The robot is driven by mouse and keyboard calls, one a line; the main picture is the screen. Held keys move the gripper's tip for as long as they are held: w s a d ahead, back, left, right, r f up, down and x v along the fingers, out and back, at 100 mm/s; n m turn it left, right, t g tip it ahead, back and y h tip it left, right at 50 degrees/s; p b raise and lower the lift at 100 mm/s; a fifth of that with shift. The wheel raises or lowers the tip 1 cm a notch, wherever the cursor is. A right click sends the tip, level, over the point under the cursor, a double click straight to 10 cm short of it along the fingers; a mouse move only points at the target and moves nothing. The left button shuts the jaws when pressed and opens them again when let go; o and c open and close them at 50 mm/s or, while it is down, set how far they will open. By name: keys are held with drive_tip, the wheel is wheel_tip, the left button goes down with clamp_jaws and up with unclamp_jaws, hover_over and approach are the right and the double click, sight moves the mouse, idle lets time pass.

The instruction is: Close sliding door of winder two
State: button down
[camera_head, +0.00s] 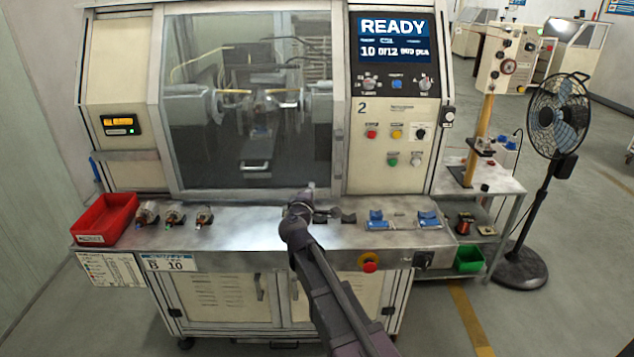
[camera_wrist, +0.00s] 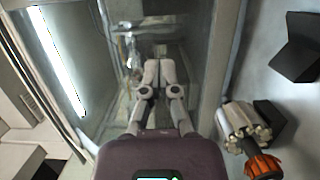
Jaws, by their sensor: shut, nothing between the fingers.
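Winder two, marked "2", fills the middle of the head view. Its sliding door (camera_head: 230,150) is a framed clear pane across the front of the work chamber. Its right frame edge stands beside the control panel. Whether the pane is fully closed I cannot tell. My gripper (camera_head: 311,186) is shut and empty, in front of the door's lower right corner, just above the front ledge. In the wrist view my shut gripper (camera_wrist: 158,62) points along a pale frame bar (camera_wrist: 222,50). Contact with the door cannot be made out.
A red bin (camera_head: 104,219) and several armatures (camera_head: 174,213) sit on the ledge's left. Blue holders (camera_head: 377,219) and a red stop button (camera_head: 370,262) are to the right. A fan (camera_head: 556,130) stands far right. A wrist-view armature (camera_wrist: 244,120) lies beside the frame bar.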

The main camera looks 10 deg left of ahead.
drive_tip(key=shift+s, duration=1.35)
drive_tip(key=shift+d, duration=0.15)
